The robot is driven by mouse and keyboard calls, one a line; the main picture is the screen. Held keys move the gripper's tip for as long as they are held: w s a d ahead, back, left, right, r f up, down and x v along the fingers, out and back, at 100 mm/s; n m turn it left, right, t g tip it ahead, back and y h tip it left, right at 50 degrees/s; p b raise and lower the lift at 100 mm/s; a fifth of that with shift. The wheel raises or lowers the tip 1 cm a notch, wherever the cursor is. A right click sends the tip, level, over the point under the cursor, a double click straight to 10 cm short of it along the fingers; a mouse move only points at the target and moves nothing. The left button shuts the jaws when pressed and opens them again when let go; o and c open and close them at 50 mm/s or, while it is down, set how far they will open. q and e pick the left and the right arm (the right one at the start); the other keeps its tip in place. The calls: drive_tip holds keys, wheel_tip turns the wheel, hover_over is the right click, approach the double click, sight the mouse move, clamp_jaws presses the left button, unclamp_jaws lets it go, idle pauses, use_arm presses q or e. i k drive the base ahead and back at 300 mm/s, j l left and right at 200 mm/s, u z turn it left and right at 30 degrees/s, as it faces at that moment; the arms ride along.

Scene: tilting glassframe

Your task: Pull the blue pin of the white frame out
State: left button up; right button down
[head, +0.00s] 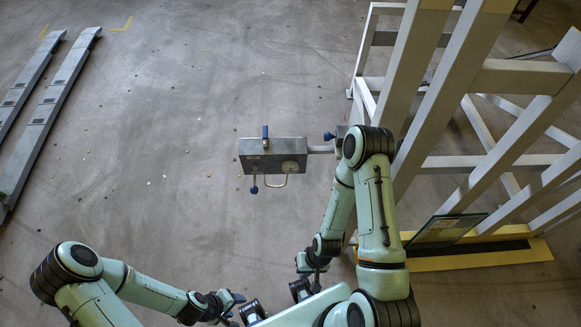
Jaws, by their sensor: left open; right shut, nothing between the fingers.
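The white frame (425,75) stands at the right, with tall slanted posts and crossbars. A grey box (272,157) sticks out to its left on a short bar (320,150). A blue knob (329,136) shows near where this bar meets the frame; I cannot tell for sure that it is the pin. The box carries a blue handle (265,135) on top and a blue ball knob (254,188) below. My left gripper (233,301) is open, low in the picture, apart from the box. My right gripper (309,264) is shut and empty, below the box.
My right arm's elbow rises close to the frame and covers part of it. A glass pane (446,229) leans at the frame's foot over a yellow-edged base (480,259). Two long grey rails (52,110) lie at the far left. The floor between is free.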

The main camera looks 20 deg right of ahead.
sight(328, 136)
drive_tip(key=z, duration=1.25)
